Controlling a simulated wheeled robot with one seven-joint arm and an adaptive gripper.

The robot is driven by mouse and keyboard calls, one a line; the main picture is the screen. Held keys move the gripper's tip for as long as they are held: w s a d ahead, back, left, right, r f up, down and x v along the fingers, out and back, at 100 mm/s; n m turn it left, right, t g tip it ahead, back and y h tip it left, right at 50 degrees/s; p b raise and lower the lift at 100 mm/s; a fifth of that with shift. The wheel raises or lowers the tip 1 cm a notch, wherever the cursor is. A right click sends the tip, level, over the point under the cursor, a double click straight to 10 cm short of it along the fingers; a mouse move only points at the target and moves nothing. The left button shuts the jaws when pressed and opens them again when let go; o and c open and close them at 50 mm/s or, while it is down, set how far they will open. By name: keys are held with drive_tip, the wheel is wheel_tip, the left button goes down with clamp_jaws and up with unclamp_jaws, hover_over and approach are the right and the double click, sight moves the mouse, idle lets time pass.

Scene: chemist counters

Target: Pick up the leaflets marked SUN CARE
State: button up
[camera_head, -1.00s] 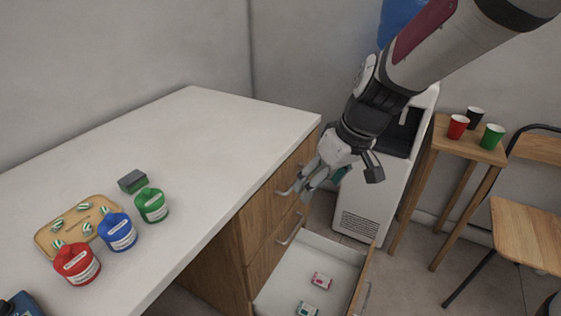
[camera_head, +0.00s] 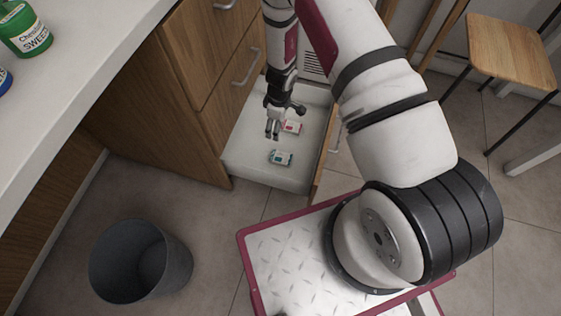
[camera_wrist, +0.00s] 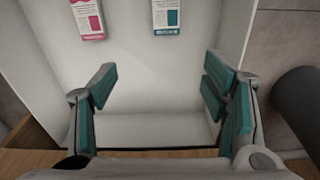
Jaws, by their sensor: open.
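Two small leaflet packs lie flat in the open white drawer (camera_head: 250,150). One is white and pink-red (camera_head: 293,127), the other white and teal (camera_head: 282,158). Their print is too small to read, so I cannot tell which is marked SUN CARE. In the wrist view the pink pack (camera_wrist: 88,18) is at top left and the teal pack (camera_wrist: 166,16) at top centre, both beyond my fingertips. My gripper (camera_head: 272,130) points down over the drawer beside the pink pack, open and empty. Its teal-padded fingers stand wide apart in the wrist view (camera_wrist: 160,90).
Wooden drawer fronts with metal handles (camera_head: 246,66) rise at the drawer's left. The white counter (camera_head: 75,75) carries a green bottle (camera_head: 27,32). A grey bin (camera_head: 138,262) stands on the floor at lower left. A wooden chair (camera_head: 512,52) is at upper right.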

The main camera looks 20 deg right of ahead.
drive_tip(key=b, duration=0.1)
hover_over(281, 157)
wheel_tip(281, 157, down, 7)
drive_tip(key=shift+n+g+h, duration=0.3)
drive_tip(key=f+b, duration=0.1)
drive_tip(key=f, duration=0.1)
drive_tip(key=f+b, duration=0.1)
drive_tip(key=f, duration=0.2)
drive_tip(key=f+b, duration=0.1)
drive_tip(key=f, duration=0.1)
drive_tip(key=shift+s+d+f, duration=0.15)
drive_tip(key=shift+d+f, duration=0.1)
drive_tip(key=shift+f, duration=0.1)
drive_tip(key=shift+a+f+b, duration=0.2)
drive_tip(key=shift+f+b, duration=1.35)
drive_tip(key=shift+f, duration=1.35)
drive_tip(key=c, duration=1.3)
